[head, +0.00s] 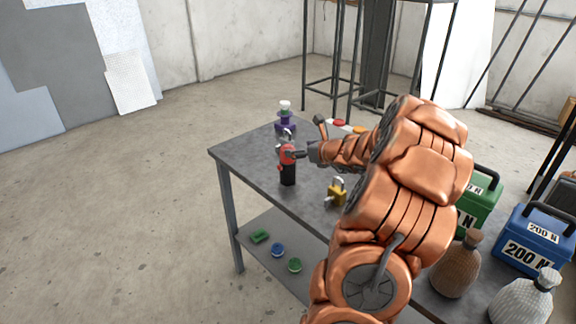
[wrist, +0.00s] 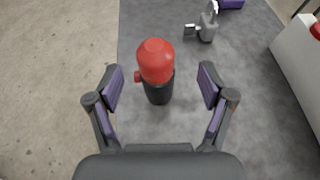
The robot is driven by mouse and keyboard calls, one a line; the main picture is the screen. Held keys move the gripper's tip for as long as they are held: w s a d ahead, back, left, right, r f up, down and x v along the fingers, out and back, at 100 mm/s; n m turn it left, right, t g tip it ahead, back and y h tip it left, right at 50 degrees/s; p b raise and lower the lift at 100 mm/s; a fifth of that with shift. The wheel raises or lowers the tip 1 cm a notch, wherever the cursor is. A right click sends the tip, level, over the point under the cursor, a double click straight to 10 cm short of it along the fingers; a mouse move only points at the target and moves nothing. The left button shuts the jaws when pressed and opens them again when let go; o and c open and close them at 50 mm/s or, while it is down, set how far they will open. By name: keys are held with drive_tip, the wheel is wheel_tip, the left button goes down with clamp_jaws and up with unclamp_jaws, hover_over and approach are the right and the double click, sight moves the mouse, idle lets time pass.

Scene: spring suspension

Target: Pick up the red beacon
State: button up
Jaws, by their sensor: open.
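The red beacon (head: 287,165) has a red domed top and a black cylindrical base. It stands upright near the left end of the grey table (head: 245,149). In the wrist view the beacon (wrist: 156,70) is ahead of my gripper (wrist: 161,86), between the lines of its two purple-padded fingers. The fingers are spread wide, with a gap on each side of the beacon. In the head view my gripper (head: 300,154) is at the beacon's upper right and partly overlaps its top.
A grey padlock-like item (wrist: 207,25) stands behind the beacon. A purple-based item (head: 285,122) is at the table's far corner. A yellow padlock (head: 337,191) is near the front edge. Green (head: 484,188) and blue (head: 536,238) boxes and two jugs stand at the right.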

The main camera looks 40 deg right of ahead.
sight(288, 146)
drive_tip(key=shift+x, duration=0.95)
drive_tip(key=shift+a+p+x, duration=0.1)
drive_tip(key=shift+p+x, duration=0.3)
drive_tip(key=shift+x, duration=0.7)
drive_tip(key=shift+a+p+x, duration=0.15)
drive_tip(key=shift+p+x, duration=0.2)
drive_tip(key=shift+x, duration=0.75)
drive_tip(key=shift+c, duration=0.5)
clamp_jaws()
